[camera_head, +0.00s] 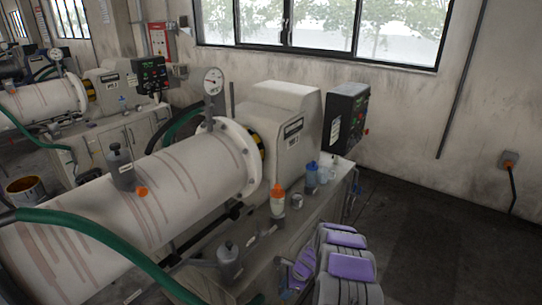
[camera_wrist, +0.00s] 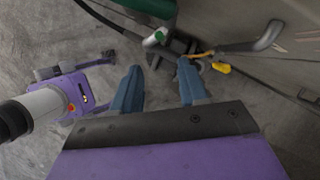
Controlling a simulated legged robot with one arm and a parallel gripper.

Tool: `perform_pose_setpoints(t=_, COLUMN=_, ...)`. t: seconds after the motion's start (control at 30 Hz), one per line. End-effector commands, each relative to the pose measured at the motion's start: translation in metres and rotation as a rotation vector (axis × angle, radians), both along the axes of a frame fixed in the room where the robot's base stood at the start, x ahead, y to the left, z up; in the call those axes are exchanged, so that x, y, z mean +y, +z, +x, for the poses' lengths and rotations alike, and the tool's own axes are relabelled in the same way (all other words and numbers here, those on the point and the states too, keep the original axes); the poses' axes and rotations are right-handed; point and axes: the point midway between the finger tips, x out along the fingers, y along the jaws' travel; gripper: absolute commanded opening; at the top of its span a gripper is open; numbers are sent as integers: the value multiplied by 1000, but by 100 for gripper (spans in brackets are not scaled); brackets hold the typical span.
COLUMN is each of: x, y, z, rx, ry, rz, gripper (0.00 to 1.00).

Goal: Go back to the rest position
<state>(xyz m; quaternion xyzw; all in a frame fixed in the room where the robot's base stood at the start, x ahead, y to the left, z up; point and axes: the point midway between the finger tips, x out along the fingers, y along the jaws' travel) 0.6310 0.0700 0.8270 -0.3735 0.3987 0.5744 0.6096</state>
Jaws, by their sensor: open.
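My gripper (camera_wrist: 159,67) shows in the wrist view with its two blue fingers apart. Nothing is between the fingers. It points down over the grey floor (camera_wrist: 95,25), close to pipework at the base of a machine. In the head view, purple and grey parts of my arm are folded at the lower right, beside the machine's bench. I cannot make out the fingers there.
A large pale mill drum (camera_head: 170,185) with a gauge (camera_head: 213,82) fills the left and middle. Bottles (camera_head: 311,177) stand on its bench. A green hose (camera_head: 85,228) crosses in front. A yellow handle (camera_wrist: 221,68) sits near the gripper. Floor at right (camera_head: 440,235) is clear.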

Motion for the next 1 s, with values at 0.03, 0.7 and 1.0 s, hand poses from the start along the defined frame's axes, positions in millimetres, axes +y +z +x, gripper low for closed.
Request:
perform_pose_setpoints(t=0.03, x=3, y=8, z=0, rx=-7, ry=16, rz=4, gripper=43)
perform_pose_setpoints(t=0.7, x=39, y=214, z=-100, rx=-174, ry=633, rz=32, gripper=43)
perform_pose_setpoints(t=1.0, x=28, y=282, z=-175, rx=-234, ry=913, rz=-10, gripper=43)
